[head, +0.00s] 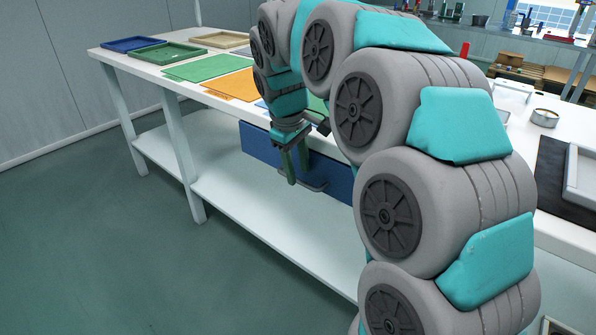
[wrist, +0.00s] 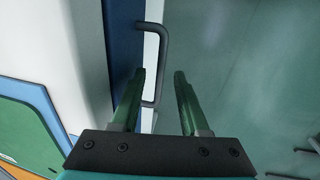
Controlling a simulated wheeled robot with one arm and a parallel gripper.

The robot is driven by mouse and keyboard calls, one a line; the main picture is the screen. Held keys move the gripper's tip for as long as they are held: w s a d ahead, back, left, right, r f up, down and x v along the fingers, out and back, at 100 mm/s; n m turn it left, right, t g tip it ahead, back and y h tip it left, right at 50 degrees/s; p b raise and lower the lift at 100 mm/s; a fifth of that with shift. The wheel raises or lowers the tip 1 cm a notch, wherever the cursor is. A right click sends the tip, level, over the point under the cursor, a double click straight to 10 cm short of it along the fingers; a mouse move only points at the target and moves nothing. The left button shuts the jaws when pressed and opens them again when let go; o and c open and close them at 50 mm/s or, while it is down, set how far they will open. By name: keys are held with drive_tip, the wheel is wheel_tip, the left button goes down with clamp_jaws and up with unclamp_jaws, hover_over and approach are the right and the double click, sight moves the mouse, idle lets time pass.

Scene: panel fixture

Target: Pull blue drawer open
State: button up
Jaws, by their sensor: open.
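The blue drawer (head: 262,145) hangs under the white bench top, with its front facing the open floor. Its grey bar handle (head: 316,186) sticks out from the front. In the wrist view the drawer (wrist: 123,35) is a narrow blue strip, and the handle (wrist: 164,55) stands out to its right. My gripper (head: 291,165) points down in front of the drawer. Its two green fingers (wrist: 160,73) are apart, and the handle bar appears between their tips in the wrist view. I cannot tell whether either finger touches the bar. My arm hides the drawer's right end.
The white bench (head: 135,65) carries blue, green and tan trays at the left, and green (head: 208,68) and orange (head: 233,85) sheets above the drawer. A lower white shelf (head: 240,200) runs beneath. The green floor (head: 90,230) in front is clear.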

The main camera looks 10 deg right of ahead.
drive_tip(key=shift+d+f, duration=0.1)
drive_tip(key=shift+f, duration=0.6)
drive_tip(key=shift+c, duration=0.2)
clamp_jaws()
idle(0.7)
